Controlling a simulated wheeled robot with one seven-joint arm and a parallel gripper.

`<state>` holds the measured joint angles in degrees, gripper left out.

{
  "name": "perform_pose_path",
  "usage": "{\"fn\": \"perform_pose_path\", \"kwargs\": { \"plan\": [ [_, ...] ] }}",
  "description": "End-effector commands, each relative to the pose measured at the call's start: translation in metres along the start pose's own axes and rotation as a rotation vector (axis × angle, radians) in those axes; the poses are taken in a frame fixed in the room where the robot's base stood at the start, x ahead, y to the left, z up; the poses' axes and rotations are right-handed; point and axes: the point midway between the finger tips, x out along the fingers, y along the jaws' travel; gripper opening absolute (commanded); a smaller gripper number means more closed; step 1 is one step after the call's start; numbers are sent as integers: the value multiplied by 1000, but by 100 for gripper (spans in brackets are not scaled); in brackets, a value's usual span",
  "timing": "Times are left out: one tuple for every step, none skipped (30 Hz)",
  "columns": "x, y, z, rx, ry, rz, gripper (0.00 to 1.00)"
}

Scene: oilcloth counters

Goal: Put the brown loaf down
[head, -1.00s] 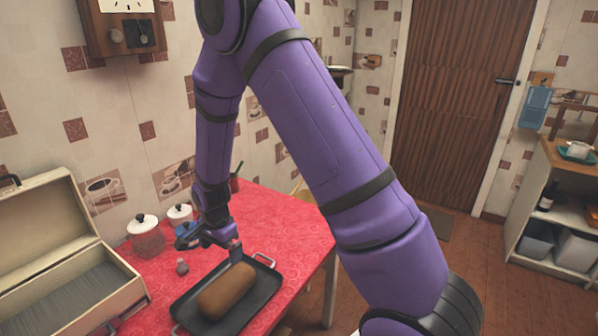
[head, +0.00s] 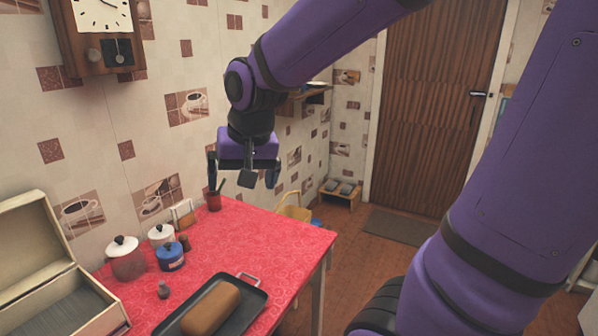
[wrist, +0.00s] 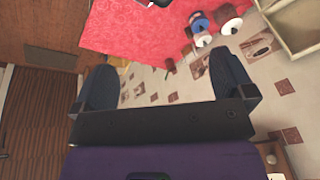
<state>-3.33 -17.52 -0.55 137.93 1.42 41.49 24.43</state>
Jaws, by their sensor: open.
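The brown loaf (head: 211,309) lies on the dark tray (head: 252,301) at the front of the red-covered table, in the head view. The lower edge of the picture cuts off part of the tray. My gripper (head: 243,184) is open and empty, high above the far part of the table and well apart from the loaf. Its two spread fingers also show in the wrist view (wrist: 165,80), with nothing between them. I cannot make out the loaf in the wrist view.
An open case (head: 28,232) stands at the left. A red cup (head: 214,201) is at the back. The table's right part is clear.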

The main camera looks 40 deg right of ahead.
Motion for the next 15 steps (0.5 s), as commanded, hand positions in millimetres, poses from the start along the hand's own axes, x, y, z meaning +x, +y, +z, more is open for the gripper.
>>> {"fn": "perform_pose_path", "kwargs": {
  "plan": [
    [-14, 6, 9, -35, 21, -6, 100],
    [-21, 9, 14, -59, 30, -9, 100],
    [-30, 14, 21, -92, 41, -10, 100],
    [-36, 17, 26, -116, 51, -11, 100],
    [-42, 20, 32, -140, 60, -12, 100],
    [-50, 25, 39, -172, 72, -13, 100],
    [-55, 28, 45, -196, 82, -12, 100],
    [-60, 32, 51, -220, 90, -12, 100],
    [-67, 36, 58, -250, 101, -11, 100],
    [-70, 39, 63, -271, 109, -10, 100],
    [-74, 41, 68, -290, 115, -8, 100],
    [-78, 45, 75, -314, 124, -7, 100],
    [-81, 47, 79, -331, 131, -5, 100],
    [-83, 49, 82, -345, 135, -4, 100],
    [-85, 51, 86, -362, 140, -2, 100]
  ]
}}
